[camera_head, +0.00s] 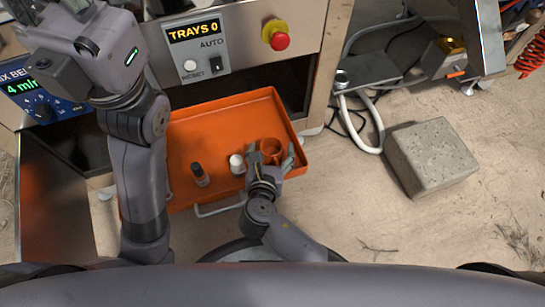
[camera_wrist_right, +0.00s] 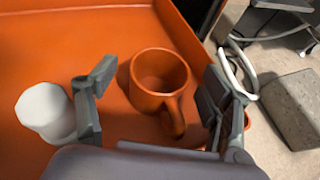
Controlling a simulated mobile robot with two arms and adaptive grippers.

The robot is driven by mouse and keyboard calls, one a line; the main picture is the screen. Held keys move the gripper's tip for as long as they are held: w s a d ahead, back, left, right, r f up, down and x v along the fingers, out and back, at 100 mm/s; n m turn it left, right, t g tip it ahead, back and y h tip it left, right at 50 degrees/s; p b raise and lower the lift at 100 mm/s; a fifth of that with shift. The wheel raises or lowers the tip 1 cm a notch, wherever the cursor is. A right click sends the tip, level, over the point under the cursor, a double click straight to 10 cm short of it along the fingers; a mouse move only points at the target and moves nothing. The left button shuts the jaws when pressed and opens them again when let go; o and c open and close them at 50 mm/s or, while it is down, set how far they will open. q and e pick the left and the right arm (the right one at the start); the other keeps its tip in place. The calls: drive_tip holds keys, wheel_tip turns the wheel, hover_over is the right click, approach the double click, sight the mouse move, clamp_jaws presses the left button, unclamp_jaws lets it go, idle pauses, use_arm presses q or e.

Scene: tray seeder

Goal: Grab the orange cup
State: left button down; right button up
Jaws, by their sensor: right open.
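The orange cup (camera_head: 271,149) stands upright in the orange tray, near its right side. In the right wrist view the cup (camera_wrist_right: 158,76) shows its open rim, with its handle towards my gripper. My right gripper (camera_head: 270,164) is open, at the near side of the cup. In the wrist view its fingers (camera_wrist_right: 157,95) stand on either side of the cup, with visible gaps to it. The base of the gripper is partly hidden by its own links. My left arm shows at the left, but its fingers are not in view.
The orange tray (camera_head: 215,130) has raised rims. A white container (camera_head: 237,163) stands just left of my right gripper, and a dark bottle (camera_head: 200,174) further left. A machine panel (camera_head: 197,53) rises behind. A concrete block (camera_head: 431,157) lies on the floor at right.

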drive_tip(key=shift+w+f, duration=0.25)
drive_tip(key=shift+w, duration=0.45)
drive_tip(key=shift+c, duration=0.4)
drive_tip(key=c, duration=1.2)
